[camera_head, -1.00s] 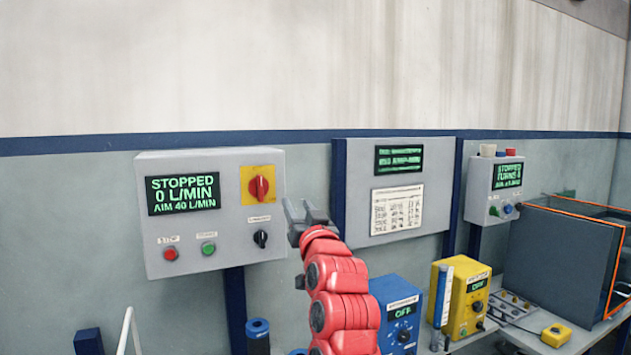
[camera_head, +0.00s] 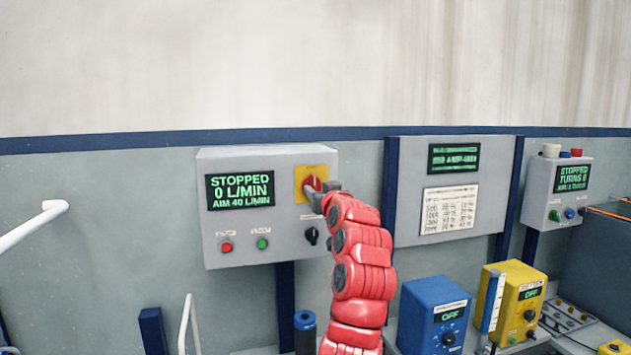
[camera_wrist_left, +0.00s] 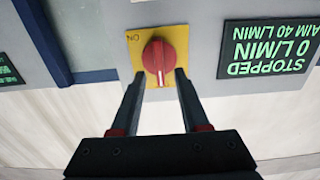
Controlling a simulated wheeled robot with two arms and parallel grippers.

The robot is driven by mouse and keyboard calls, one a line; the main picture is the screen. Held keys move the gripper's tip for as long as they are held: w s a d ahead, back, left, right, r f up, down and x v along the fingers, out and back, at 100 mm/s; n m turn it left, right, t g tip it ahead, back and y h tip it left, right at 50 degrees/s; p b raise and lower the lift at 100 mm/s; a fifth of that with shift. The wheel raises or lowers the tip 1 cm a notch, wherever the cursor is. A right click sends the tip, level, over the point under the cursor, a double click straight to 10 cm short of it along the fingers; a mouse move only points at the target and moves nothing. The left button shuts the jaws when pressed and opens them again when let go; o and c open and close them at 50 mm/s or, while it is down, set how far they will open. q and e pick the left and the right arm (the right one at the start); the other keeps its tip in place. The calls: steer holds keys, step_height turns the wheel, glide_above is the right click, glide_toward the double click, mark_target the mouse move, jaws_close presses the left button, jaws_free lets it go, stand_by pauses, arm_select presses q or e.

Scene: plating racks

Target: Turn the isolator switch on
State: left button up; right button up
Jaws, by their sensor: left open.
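The isolator switch is a red rotary knob (camera_head: 314,184) on a yellow plate (camera_head: 303,172), at the upper right of a grey control box (camera_head: 262,240). In the left wrist view, which is upside down, the red knob (camera_wrist_left: 157,56) shows a white pointer mark, and the yellow plate (camera_wrist_left: 178,38) has an "ON" label in one corner. My left gripper (camera_head: 322,194) is open at the switch. In the wrist view its fingertips (camera_wrist_left: 158,78) stand on either side of the knob's lower part; contact cannot be told. The right gripper is out of view.
The box's screen (camera_head: 240,191) reads "STOPPED 0 L/MIN, AIM 40 L/MIN". Below are a red button (camera_head: 227,247), a green button (camera_head: 262,244) and a black knob (camera_head: 311,236) close to my arm. Blue (camera_head: 434,310) and yellow (camera_head: 512,290) units stand at lower right.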

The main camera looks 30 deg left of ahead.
mark_target(315, 186)
arm_select(q)
steer(key=shift+p+x, duration=0.35)
steer(key=shift+x, duration=1.45)
steer(key=shift+c, duration=0.3)
jaws_close()
